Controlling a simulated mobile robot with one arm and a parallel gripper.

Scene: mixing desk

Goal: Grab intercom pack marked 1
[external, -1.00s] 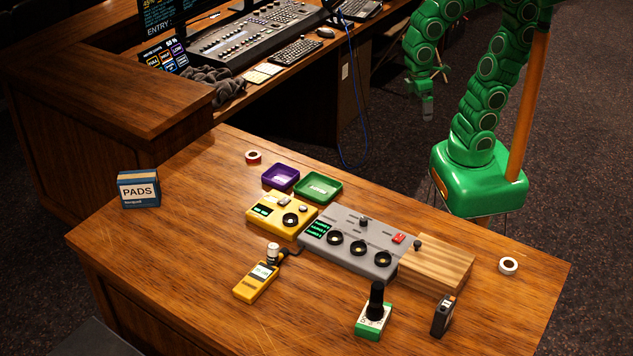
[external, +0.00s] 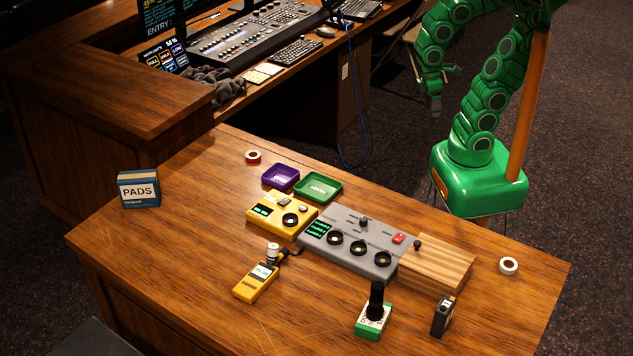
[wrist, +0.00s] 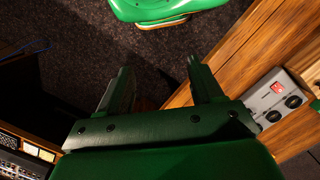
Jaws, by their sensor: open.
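No mark "1" can be read on any pack from here. A small dark upright pack (external: 443,316) stands at the desk's front right and may be an intercom pack. A yellow handheld device (external: 257,282) lies left of centre with a small white-topped cylinder at its upper end. A green-and-white box with a black upright knob (external: 374,318) stands near the front edge. My gripper (external: 433,108) hangs beyond the desk's far edge, well away from all of these. In the wrist view my gripper (wrist: 162,75) has its two fingers apart, with nothing between them.
A grey mixer (external: 345,240), a yellow box (external: 281,215) and a wooden block (external: 437,263) fill the desk's middle. Purple (external: 280,177) and green (external: 318,187) trays sit behind. A PADS box (external: 139,190) stands left. White tape (external: 508,266) lies right. The front left is clear.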

